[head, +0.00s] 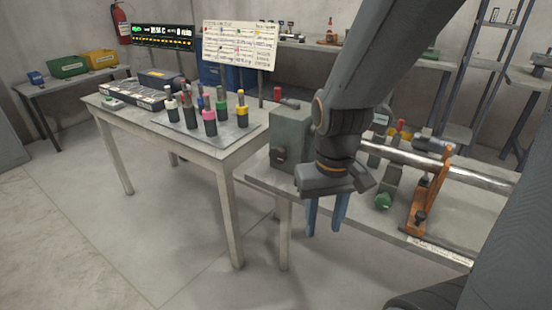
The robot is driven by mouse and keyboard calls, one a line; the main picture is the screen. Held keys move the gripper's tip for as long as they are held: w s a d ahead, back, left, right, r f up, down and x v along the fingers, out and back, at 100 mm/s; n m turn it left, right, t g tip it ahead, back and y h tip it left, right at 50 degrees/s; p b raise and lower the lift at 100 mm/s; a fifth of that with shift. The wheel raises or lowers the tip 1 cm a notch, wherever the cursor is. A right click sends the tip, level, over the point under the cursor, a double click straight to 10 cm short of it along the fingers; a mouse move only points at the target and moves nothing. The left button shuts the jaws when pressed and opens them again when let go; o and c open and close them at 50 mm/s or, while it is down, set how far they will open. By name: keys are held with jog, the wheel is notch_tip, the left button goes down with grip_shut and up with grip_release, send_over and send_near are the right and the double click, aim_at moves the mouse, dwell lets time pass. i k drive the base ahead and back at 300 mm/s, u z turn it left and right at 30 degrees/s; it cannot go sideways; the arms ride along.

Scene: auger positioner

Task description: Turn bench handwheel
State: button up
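My gripper (325,225) has two blue fingers that point down, with a gap between them and nothing held. It hangs at the front edge of the positioner bench (468,225), to the right of the grey box-shaped unit (285,140). I cannot make out a handwheel for certain; my arm and wrist cover part of the bench and the unit's right side. A long metal shaft (470,175) lies across the bench. An orange clamp stand (428,195) holds it. A green round knob (382,201) sits low in front of the shaft.
A table (150,122) on the left bears a grey tray (245,131) with several coloured-topped holders. Its corner leg stands close to the positioner bench. A small table (50,91) with bins (68,66) is at the back left. Floor (165,235) at the front left is clear.

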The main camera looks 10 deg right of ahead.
aim_at(278, 155)
jog(key=z, duration=2.45)
jog(key=k, duration=0.55)
jog(key=u, duration=2.15)
